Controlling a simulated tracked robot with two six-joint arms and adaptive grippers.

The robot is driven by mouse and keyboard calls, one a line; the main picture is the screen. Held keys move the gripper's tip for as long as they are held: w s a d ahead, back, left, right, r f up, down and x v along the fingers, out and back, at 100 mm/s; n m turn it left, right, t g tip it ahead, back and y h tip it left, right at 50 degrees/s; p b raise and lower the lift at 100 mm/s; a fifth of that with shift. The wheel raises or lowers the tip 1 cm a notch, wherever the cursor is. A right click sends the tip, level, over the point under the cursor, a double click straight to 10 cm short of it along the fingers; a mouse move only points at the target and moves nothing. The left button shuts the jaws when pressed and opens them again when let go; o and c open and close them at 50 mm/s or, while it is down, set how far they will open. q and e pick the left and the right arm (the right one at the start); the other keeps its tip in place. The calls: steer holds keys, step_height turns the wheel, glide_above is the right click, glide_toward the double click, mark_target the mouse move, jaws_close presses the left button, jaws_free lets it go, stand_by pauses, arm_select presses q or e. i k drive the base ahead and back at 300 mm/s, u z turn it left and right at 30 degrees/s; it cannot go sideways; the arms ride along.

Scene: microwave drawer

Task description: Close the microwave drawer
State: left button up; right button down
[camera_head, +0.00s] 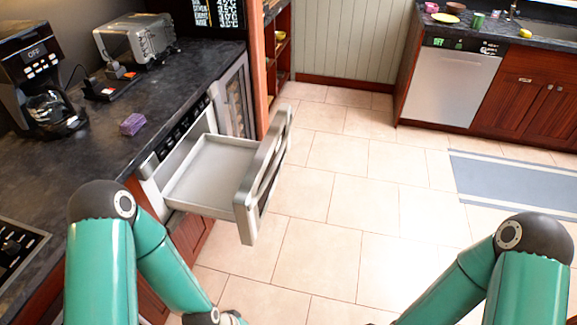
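The microwave drawer (211,172) is pulled far out of the cabinet under the left counter. Its tray is light grey and looks empty. Its thick steel front panel (264,176) with a handle stands out over the floor, to the right of the tray. My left arm comes up from the lower left and bends down near the bottom edge; its gripper is out of the frame. My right arm is at the lower right and its gripper is out of the frame too. Neither arm visibly touches the drawer.
The dark counter (105,150) holds a coffee maker (42,85), a toaster (135,40) and a purple block (132,124). The tiled floor (335,190) right of the drawer is clear. A dishwasher (449,85) and sink cabinets stand at back right, with a blue-grey rug (515,183) before them.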

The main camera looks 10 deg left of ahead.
mark_target(233, 179)
steer(key=u, duration=0.25)
steer(key=i, duration=1.15)
steer(key=u, duration=0.6)
